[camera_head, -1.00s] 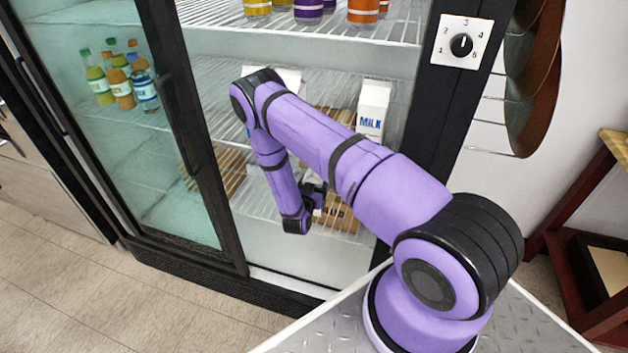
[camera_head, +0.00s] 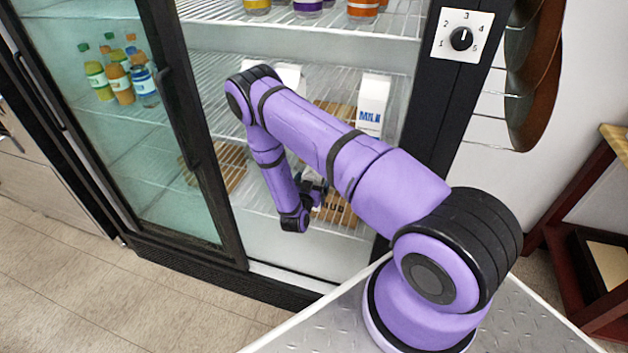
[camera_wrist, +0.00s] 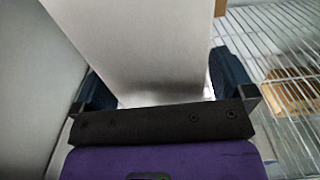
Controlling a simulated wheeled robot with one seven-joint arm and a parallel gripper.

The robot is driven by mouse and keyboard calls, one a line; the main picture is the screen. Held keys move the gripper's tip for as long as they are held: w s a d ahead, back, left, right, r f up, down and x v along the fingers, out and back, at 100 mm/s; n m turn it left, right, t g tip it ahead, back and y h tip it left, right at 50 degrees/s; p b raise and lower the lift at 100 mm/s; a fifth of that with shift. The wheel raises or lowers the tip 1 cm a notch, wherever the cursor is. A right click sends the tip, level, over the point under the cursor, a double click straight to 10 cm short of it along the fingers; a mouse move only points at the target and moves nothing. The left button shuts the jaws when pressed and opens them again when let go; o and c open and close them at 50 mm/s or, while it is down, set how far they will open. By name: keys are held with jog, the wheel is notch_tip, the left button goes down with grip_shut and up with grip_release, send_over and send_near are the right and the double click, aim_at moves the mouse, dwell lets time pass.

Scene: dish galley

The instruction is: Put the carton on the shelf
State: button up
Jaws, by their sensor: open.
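In the wrist view, a plain pale white block face, apparently a carton (camera_wrist: 140,45), stands between the two dark fingers of my gripper (camera_wrist: 160,88). The fingers are open, one on each side of it; I cannot tell whether either touches it. In the head view my gripper (camera_head: 314,190) is inside the fridge at the middle-to-lower shelves, mostly hidden by my arm. A white carton marked MILK (camera_head: 372,104) stands upright on the middle wire shelf (camera_head: 345,88), right of my arm. Another white carton (camera_head: 290,76) shows partly behind my elbow.
The glass door (camera_head: 100,130) with its black frame is at the left. Bottles (camera_head: 122,86) stand behind it, and colourful jars (camera_head: 308,8) on the upper shelf. Brown boxes (camera_head: 338,208) lie near my gripper. A dial (camera_head: 461,39) is on the right post.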

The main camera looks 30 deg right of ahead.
jog(key=v, duration=1)
jog(key=shift+s+a, duration=0.25)
jog(key=shift+c, duration=0.2)
dwell(0.7)
